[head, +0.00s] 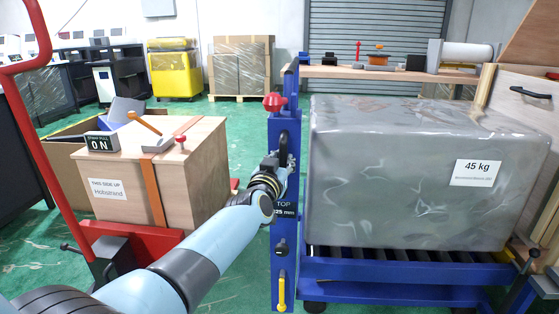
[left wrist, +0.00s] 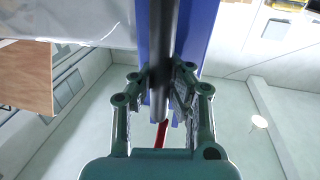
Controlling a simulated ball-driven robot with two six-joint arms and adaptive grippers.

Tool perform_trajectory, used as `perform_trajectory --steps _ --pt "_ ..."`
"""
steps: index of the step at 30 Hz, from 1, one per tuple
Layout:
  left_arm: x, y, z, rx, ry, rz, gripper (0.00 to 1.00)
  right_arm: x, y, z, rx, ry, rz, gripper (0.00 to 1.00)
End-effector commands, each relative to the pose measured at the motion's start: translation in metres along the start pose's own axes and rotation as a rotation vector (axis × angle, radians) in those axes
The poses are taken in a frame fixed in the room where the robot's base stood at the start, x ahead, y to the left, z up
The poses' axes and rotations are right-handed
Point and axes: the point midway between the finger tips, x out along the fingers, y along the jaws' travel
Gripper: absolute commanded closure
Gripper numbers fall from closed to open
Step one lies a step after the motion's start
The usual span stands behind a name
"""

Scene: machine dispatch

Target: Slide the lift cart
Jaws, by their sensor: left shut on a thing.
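The blue lift cart (head: 395,271) stands at the right in the head view, with a roller deck and a dark caster below. A grey wrapped block (head: 400,190) with a "45 kg" label rests on its rollers. A blue upright post (head: 284,225) rises at its left side, with a red knob on top and a yellow handle low down. My left gripper (head: 284,160) is at this post, shut on a dark upright bar; its fingers stand either side of the bar (left wrist: 160,60) in the left wrist view. My right gripper is not in view.
A wooden crate (head: 205,165) sits on a red hand truck (head: 130,240) at the left. A wooden shelf (head: 390,74) with tools stands behind the block. A wooden panel with a black handle (head: 531,92) is at the right. Green floor (head: 235,262) shows between crate and post.

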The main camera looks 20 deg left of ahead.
Motion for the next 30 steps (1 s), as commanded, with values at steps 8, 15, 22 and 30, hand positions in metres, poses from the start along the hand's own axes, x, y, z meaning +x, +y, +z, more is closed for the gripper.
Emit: perform_trajectory --steps 8,15,22,30 --pt "-0.004 0.005 0.01 -0.008 -0.02 0.007 0.81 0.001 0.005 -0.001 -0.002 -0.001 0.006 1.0" --pt "-0.002 0.003 0.006 -0.006 -0.013 0.004 0.58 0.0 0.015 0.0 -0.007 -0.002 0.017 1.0" --pt "-0.003 0.002 0.004 -0.004 -0.008 0.003 0.58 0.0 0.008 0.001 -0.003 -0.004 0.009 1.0" --pt "-0.038 0.002 0.005 -0.007 -0.009 0.003 0.58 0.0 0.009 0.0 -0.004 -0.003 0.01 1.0"
